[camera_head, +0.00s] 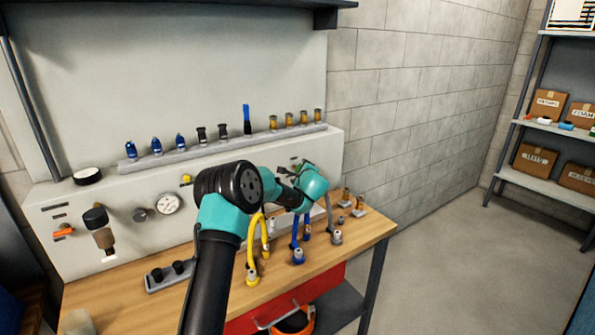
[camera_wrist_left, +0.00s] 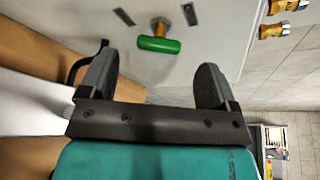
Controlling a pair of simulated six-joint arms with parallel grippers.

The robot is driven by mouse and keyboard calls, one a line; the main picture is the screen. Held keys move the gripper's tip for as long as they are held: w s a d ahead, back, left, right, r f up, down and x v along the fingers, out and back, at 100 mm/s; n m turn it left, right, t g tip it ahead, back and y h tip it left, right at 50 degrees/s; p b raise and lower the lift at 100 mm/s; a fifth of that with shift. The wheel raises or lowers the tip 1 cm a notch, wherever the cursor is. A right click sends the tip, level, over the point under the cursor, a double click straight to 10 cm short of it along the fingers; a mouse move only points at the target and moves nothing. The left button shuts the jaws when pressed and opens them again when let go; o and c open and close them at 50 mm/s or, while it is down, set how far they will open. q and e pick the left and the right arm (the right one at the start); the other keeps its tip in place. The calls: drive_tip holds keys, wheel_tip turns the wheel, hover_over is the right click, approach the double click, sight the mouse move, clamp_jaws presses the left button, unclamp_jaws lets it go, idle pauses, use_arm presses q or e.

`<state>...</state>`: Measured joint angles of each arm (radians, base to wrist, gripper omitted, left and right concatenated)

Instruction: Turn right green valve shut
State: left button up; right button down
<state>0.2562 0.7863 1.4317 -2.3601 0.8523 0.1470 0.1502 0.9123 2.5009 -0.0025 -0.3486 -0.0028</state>
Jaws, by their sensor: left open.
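The green valve (camera_wrist_left: 159,45) has a bar-shaped handle on a brass stem and sits on the pale panel. In the left wrist view its handle lies crosswise, just beyond my fingertips. My left gripper (camera_wrist_left: 156,70) is open, with one finger to each side of the valve and nothing between them. In the head view my left arm reaches across the bench to the panel's right part. There the arm and hand largely hide the valve and my fingers. My right gripper is not in view.
A wooden bench (camera_head: 345,243) stands below the panel (camera_head: 100,258). Yellow hose (camera_head: 252,240) and blue hose (camera_head: 295,240) stand close under my arm. A rail (camera_head: 220,148) of fittings runs along the panel's top. A gauge (camera_head: 168,204) and orange valve (camera_head: 63,230) are left. Floor at right is clear.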

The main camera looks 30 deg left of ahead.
sight(298, 167)
use_arm(q)
drive_tip(key=shift+x, duration=2.85)
drive_tip(key=c, duration=0.9)
drive_tip(key=shift+m, duration=0.3)
drive_tip(key=m+g, duration=0.2)
drive_tip(key=m, duration=0.1)
drive_tip(key=shift+w+d+g+y, duration=0.1)
drive_tip(key=shift+g+y, duration=0.2)
drive_tip(key=m+g, duration=0.2)
drive_tip(key=m, duration=0.2)
drive_tip(key=shift+w+r+y, duration=0.1)
drive_tip(key=shift+y, duration=0.3)
